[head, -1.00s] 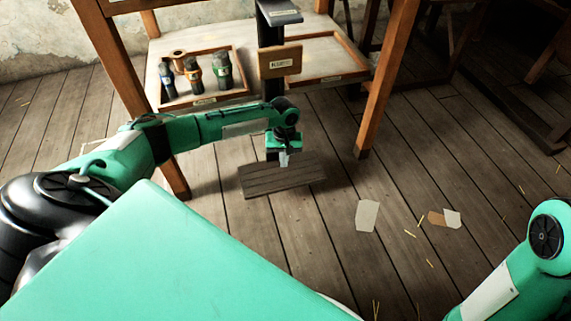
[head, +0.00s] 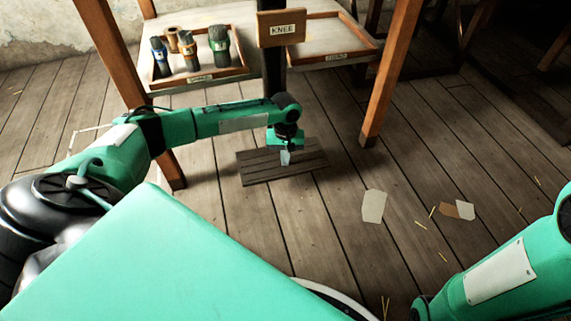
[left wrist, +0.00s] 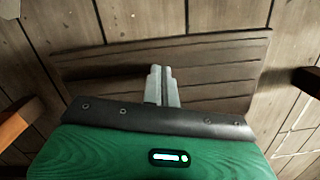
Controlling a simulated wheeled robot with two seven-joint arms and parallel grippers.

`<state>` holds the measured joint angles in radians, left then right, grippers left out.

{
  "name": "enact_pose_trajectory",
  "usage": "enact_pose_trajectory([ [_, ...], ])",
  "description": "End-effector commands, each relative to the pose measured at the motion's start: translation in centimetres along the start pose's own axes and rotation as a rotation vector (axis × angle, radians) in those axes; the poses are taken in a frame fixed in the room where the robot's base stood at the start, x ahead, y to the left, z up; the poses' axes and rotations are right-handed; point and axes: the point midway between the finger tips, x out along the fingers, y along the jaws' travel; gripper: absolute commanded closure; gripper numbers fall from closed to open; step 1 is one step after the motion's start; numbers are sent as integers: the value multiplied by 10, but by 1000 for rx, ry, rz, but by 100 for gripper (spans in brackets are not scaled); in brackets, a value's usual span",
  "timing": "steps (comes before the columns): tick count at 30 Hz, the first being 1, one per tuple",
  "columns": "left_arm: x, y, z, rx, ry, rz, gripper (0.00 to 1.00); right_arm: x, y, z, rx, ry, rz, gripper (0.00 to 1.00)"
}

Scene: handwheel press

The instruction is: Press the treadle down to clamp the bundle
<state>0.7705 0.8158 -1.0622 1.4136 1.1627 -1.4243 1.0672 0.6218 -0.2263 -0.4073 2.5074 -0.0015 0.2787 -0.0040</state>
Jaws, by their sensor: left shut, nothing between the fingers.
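The treadle (head: 253,167) is a dark, grooved wooden board low over the floor, under the bench. It also fills the middle of the left wrist view (left wrist: 215,65). My left gripper (head: 285,158) points down over the treadle's middle with its fingers shut and empty. In the left wrist view the fingertips (left wrist: 161,72) lie over the board; I cannot tell whether they touch it. The bundle does not show clearly in these frames. My right gripper is out of view; only part of the right arm shows at the lower right.
A wooden plate marked KNEE (head: 281,28) hangs on a dark post above the treadle. A tray (head: 205,81) holds several dark brush-like items. Wooden bench legs (head: 392,75) stand either side. Paper scraps (head: 374,206) and straw lie on the otherwise clear floor to the right.

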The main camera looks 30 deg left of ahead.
Motion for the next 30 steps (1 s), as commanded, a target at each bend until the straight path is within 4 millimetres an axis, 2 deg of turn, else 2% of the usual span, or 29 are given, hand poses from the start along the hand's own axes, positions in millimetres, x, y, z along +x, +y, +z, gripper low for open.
enact_pose_trajectory([
  [3, 7, 0, 0, -1, 0, 0, 100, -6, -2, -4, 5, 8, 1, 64],
  [20, 10, 0, 0, -1, -1, -1, 100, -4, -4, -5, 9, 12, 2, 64],
  [30, 51, 0, -2, 0, -4, -1, 100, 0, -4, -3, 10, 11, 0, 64],
])
